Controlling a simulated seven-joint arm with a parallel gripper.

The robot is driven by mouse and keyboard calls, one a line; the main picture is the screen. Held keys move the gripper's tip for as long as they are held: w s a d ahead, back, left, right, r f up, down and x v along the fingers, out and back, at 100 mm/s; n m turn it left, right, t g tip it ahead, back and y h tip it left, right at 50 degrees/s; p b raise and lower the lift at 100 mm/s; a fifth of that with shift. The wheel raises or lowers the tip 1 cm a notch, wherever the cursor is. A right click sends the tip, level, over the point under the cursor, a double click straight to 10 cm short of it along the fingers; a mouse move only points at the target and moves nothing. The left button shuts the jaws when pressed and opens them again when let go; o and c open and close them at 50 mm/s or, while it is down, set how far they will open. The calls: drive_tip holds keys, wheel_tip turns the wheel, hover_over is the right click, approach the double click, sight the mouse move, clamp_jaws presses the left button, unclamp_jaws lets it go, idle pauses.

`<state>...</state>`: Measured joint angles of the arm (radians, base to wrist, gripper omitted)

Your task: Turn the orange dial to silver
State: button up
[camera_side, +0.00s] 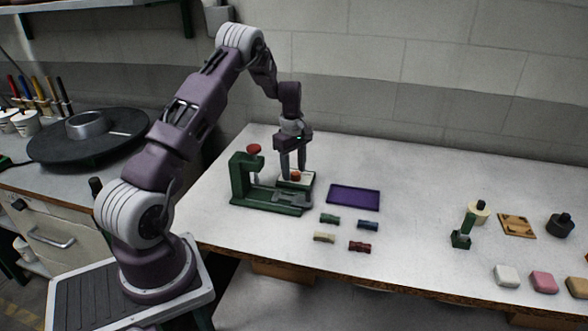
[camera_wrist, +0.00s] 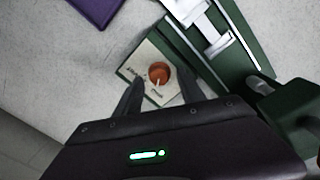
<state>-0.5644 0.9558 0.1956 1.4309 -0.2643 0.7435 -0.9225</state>
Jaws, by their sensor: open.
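The orange dial (camera_wrist: 159,73) sits on a pale square plate (camera_wrist: 140,58) with small dark lettering and a white pointer mark directed toward the lower side of the wrist view. The lettering is too small to read surely. In the side view the dial (camera_side: 296,175) shows between my fingertips, beside the green press (camera_side: 262,200). My gripper (camera_side: 292,172) points down over the plate with its fingers apart. In the wrist view my gripper (camera_wrist: 158,92) has one finger on each side of the dial. I cannot tell whether the fingers touch it.
The press has a red knob (camera_side: 253,149) on top, close left of my gripper. A purple tray (camera_side: 353,195) lies to the right. Several small coloured pieces (camera_side: 330,218) lie in front. A small green stamp-like tool (camera_side: 463,233) stands farther right. The table's middle is mostly clear.

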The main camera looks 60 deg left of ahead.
drive_tip(key=shift+f, duration=0.2)
clamp_jaws()
drive_tip(key=shift+m, duration=0.4)
drive_tip(key=m, duration=0.3)
drive_tip(key=shift+w, duration=0.1)
drive_tip(key=m, duration=0.3)
drive_tip(key=shift+w+m, duration=0.1)
drive_tip(key=shift+m, duration=0.2)
drive_tip(key=m, duration=0.6)
drive_tip(key=shift+w, duration=0.1)
drive_tip(key=shift+m, duration=0.4)
